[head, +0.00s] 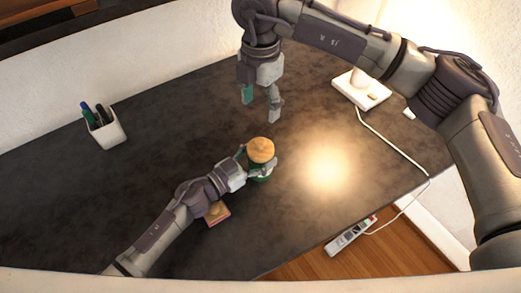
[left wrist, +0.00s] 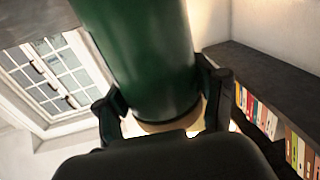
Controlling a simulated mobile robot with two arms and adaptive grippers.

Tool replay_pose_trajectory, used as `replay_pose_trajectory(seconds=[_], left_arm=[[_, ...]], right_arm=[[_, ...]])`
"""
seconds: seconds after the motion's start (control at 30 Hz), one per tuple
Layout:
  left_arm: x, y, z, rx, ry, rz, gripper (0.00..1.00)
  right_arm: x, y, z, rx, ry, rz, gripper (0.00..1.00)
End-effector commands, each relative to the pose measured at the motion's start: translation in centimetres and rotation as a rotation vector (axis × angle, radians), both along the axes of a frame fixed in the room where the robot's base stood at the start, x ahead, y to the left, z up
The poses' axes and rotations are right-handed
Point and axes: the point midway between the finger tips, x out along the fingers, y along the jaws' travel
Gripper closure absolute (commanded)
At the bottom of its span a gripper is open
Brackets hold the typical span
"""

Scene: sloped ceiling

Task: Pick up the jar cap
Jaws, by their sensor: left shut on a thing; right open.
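A green jar (head: 262,175) with a round tan cap (head: 260,150) on it is at the middle of the dark table. My left gripper (head: 258,168) is shut on the jar's green body, just below the cap. In the left wrist view the green jar (left wrist: 145,55) fills the space between the fingers, and the cap (left wrist: 165,125) shows in part at its lower end. I cannot tell whether the jar touches the table. My right gripper (head: 261,102) is open and empty, pointing down above the table, behind the jar and apart from it.
A white pen cup (head: 106,131) stands at the left. The dark table (head: 180,130) is clear between.

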Motion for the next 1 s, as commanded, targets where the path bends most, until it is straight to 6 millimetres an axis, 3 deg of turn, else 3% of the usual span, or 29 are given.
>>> replay_pose_trajectory(seconds=[0.03,0.17,0.7,0.9,1.0], left_arm=[[0.0,0.0,0.0,0.0,0.0,0.0,0.75],[0.0,0.0,0.0,0.0,0.0,0.0,0.75],[0.0,0.0,0.0,0.0,0.0,0.001,0.75],[0.0,0.0,0.0,0.0,0.0,0.001,0.75],[0.0,0.0,0.0,0.0,0.0,0.001,0.75]], right_arm=[[0.0,0.0,0.0,0.0,0.0,0.056,0.18],[0.0,0.0,-0.2,-0.001,0.0,0.311,0.0],[0.1,-0.1,-1.1,0.0,-0.001,1.704,0.0],[0.1,-0.2,-1.3,0.001,0.001,2.067,0.0],[0.1,-0.2,-1.4,0.001,0.0,2.168,0.0]])
